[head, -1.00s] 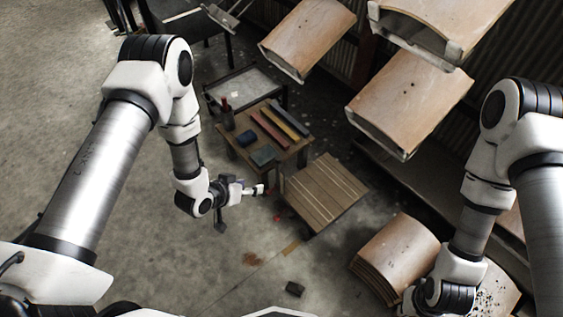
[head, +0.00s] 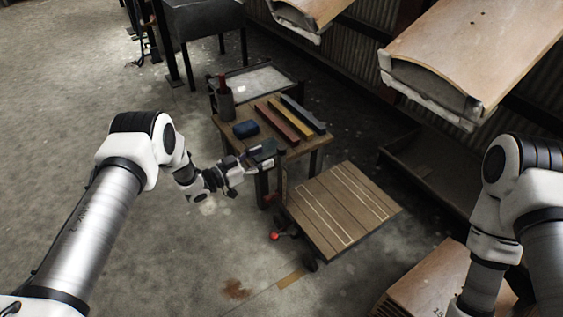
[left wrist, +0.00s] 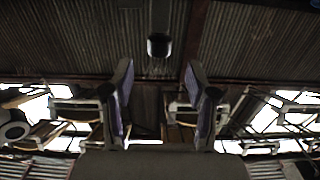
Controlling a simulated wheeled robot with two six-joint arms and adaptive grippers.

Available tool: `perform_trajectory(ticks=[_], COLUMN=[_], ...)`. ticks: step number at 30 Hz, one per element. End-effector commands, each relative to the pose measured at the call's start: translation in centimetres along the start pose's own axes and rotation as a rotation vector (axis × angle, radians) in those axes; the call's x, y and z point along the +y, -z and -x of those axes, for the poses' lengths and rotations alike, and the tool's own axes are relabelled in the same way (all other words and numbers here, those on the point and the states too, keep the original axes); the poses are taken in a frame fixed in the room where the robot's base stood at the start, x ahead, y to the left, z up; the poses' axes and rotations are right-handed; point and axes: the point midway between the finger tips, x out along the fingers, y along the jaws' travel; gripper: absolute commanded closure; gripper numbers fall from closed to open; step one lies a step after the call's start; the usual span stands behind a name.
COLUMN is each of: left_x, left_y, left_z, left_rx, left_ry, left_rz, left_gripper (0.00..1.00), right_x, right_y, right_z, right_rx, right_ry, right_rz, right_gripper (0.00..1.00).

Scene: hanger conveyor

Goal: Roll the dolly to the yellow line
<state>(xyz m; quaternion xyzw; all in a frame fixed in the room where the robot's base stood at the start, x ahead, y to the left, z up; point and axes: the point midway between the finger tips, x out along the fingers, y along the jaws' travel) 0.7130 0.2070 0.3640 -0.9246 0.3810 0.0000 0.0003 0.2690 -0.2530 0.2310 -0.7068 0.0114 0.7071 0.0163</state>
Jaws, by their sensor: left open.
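The dolly (head: 345,208) is a low wooden-slatted platform with pale strips, standing on the floor right of centre in the head view. A dark upright (head: 282,172) rises at its left end, and a red knob (head: 275,236) shows low at its near left corner. A short yellow line (head: 291,278) is on the floor just in front of the dolly. My right gripper is out of the frame.
A small wooden table (head: 311,148) behind the dolly carries coloured bars, a blue box (head: 246,129) and a dark bottle (head: 224,98). Curved wooden panels (head: 478,52) hang at upper right. Stacked panels (head: 425,283) stand at lower right. The floor at left is open.

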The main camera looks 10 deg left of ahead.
Motion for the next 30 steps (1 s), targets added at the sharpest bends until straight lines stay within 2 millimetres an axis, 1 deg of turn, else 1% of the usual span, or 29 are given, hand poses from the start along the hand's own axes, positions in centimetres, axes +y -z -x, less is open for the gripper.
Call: perform_trajectory(ticks=[9, 11, 15, 20, 21, 22, 23, 24, 25, 26, 30], left_x=[0.1, 0.1, 0.1, 0.1, 0.1, 0.1, 0.1, 0.1, 0.1, 0.1, 0.1], left_y=[-0.2, -0.1, 0.2, 0.3, 0.3, 0.3, 0.3, 0.3, 0.3, 0.3, 0.3], left_z=[-5.7, -6.5, -7.3, -7.3, -7.3, -7.3, -7.3, -7.3, -7.3, -7.3, -7.3], left_rx=[0.002, 0.001, 0.0, 0.0, 0.0, 0.0, 0.0, 0.0, 0.0, 0.0, 0.0], left_ry=[-0.002, -0.002, 0.0, 0.0, 0.0, 0.0, 0.0, 0.0, 0.0, 0.0, 0.0], left_rz=[-0.002, -0.001, 0.001, 0.001, 0.001, 0.001, 0.001, 0.001, 0.001, 0.001, 0.001], left_gripper=[0.43, 0.43, 0.43, 0.43, 0.5, 0.6, 0.71, 0.85, 0.96, 1.0, 1.0], right_x=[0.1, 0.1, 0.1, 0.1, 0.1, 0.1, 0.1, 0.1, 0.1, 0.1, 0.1], right_y=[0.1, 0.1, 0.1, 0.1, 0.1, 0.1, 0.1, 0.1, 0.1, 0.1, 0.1], right_z=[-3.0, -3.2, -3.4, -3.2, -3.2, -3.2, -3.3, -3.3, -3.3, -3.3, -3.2], right_rx=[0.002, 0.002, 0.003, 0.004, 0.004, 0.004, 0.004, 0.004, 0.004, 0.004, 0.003], right_ry=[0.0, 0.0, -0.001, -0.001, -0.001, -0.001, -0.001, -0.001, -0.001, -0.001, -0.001], right_rz=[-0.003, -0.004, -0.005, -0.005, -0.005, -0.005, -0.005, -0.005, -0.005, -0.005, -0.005], right_gripper=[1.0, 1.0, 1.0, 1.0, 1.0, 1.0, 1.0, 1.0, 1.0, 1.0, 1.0])
